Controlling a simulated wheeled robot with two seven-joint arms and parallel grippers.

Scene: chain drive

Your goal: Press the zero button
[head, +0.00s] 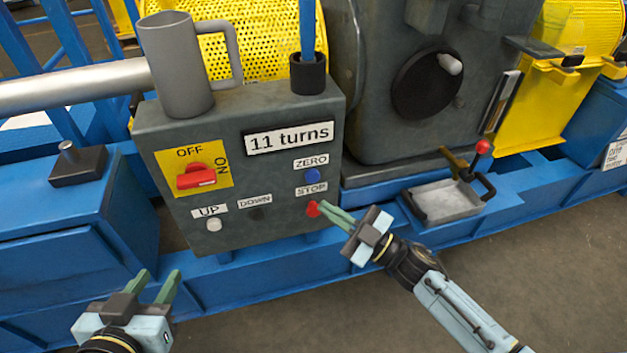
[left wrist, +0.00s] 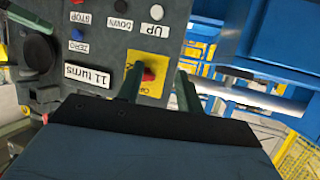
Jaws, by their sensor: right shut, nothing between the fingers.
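The blue ZERO button (head: 312,175) is on the right side of the grey control box (head: 265,215), under its ZERO label and above the STOP label. It also shows in the left wrist view (left wrist: 77,34), where the panel appears upside down. The red STOP button (head: 313,208) is just below it. My right gripper (head: 324,208) is shut and empty, its fingertips close to the STOP button; I cannot tell whether they touch it. My left gripper (head: 157,281) is open and empty, low at the left in front of the box.
The display (head: 289,138) reads "11 turns". A red switch (head: 196,177) sits on a yellow OFF/ON plate. White UP (head: 213,225) and dark DOWN (head: 258,214) buttons are below. A grey mug (head: 180,65) and a dark cup (head: 308,73) stand on the box. A metal tray (head: 446,201) is at right.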

